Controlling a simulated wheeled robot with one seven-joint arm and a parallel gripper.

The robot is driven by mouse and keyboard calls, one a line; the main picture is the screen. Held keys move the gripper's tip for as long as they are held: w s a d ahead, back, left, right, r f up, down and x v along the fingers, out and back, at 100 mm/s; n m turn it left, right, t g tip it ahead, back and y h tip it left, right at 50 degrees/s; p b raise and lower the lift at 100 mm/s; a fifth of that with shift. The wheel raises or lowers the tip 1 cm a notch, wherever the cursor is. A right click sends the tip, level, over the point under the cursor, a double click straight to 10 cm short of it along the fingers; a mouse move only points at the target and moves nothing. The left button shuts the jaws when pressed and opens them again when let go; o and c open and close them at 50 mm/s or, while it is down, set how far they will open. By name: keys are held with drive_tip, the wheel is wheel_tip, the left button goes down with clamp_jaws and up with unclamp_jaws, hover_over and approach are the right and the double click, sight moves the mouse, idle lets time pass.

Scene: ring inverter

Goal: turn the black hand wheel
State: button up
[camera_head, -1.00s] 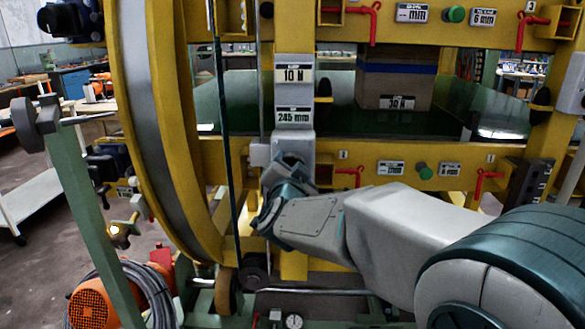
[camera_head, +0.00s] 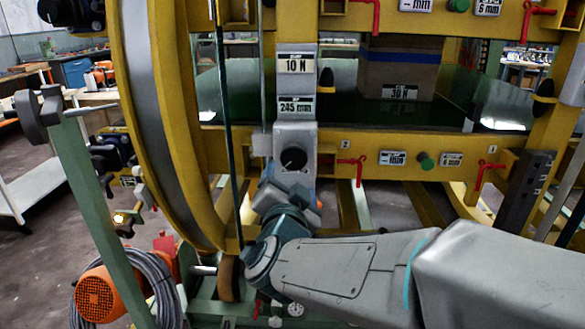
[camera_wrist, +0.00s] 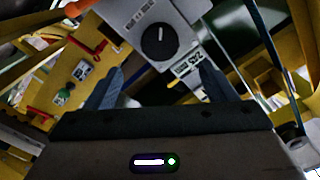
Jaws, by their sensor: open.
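The black hand wheel (camera_head: 293,158) is a small round black knob on a grey box under the "245 mm" label, on the lower yellow beam. In the wrist view the black hand wheel (camera_wrist: 159,43) faces me in full, with a short white mark on its rim side. My gripper (camera_head: 284,192) is just below it in the head view. In the wrist view my gripper (camera_wrist: 162,70) has its two blue-grey fingers spread wide, with nothing between the tips. The wheel lies beyond the fingertips, apart from them.
A large yellow ring (camera_head: 150,130) stands left of the wheel. A thin dark vertical bar (camera_head: 226,120) passes close on the left. Red valve handles (camera_head: 353,168) and a green button (camera_head: 427,163) sit on the beam to the right. A brown box (camera_head: 400,75) is behind.

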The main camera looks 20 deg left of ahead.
drive_tip(key=shift+v, duration=1.2)
drive_tip(key=w+d+r+n+g+y+p, duration=0.1)
drive_tip(key=d+r+n+g+p, duration=0.2)
drive_tip(key=d+n+g+p, duration=0.5)
drive_tip(key=s+d+m+g+h+p, duration=0.1)
drive_tip(key=s+d+p, duration=0.4)
drive_tip(key=d, duration=0.6)
drive_tip(key=s+d+m+g+h+p, duration=0.2)
drive_tip(key=s+d+g+h+p, duration=0.2)
drive_tip(key=s+d, duration=0.5)
drive_tip(key=d+g+p, duration=0.1)
drive_tip(key=d, duration=0.2)
drive_tip(key=shift+s+g+p, duration=0.25)
drive_tip(key=shift+g+p, duration=0.05)
drive_tip(key=shift+p, duration=0.1)
drive_tip(key=shift+d, duration=0.1)
